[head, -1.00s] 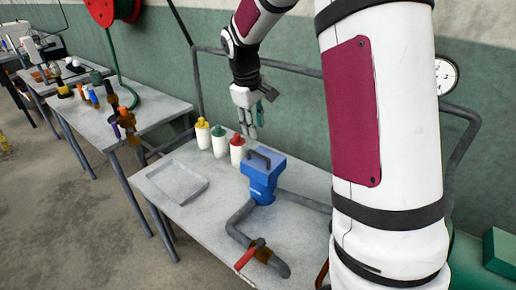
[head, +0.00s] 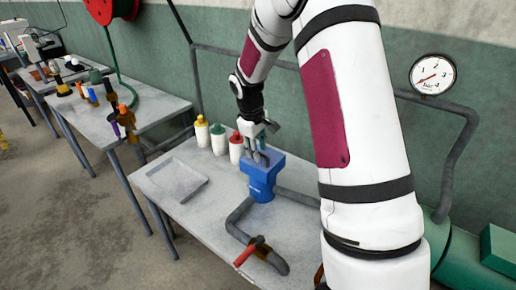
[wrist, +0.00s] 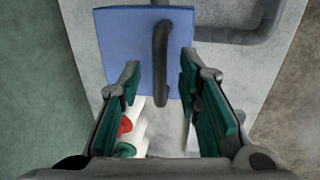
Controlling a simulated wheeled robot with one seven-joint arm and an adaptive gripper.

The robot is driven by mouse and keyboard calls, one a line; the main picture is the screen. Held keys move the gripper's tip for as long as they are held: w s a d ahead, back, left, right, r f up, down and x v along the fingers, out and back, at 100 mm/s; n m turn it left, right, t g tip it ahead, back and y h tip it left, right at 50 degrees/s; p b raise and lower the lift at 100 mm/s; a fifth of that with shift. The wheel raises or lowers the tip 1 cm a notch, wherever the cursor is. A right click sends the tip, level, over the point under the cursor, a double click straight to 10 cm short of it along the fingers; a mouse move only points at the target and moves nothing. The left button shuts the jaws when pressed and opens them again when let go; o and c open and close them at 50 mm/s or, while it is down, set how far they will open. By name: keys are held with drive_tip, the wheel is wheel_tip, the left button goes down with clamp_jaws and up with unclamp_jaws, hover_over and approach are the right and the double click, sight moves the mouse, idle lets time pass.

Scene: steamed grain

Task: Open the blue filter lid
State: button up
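The blue filter (head: 262,182) stands on the grey table, joined to grey pipes. Its flat blue lid (wrist: 125,50) fills the upper middle of the wrist view and looks closed. A dark curved handle (wrist: 160,60) stands on the lid. My gripper (head: 258,157) is right above the lid in the head view, pointing down, and hides part of the lid and handle there. In the wrist view my gripper (wrist: 160,85) is open. Its two green-padded fingers are on either side of the handle's near end, with space between. I cannot tell how high the fingertips are above the lid.
White bottles with yellow (head: 202,134), green (head: 218,139) and red (head: 237,148) caps stand left of the filter. A shallow grey tray (head: 160,182) lies on the table's left. A pipe with a red-handled valve (head: 247,253) runs in front. A gauge (head: 432,75) is on the wall.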

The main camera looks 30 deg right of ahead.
clamp_jaws()
drive_tip(key=shift+d+r, duration=0.1)
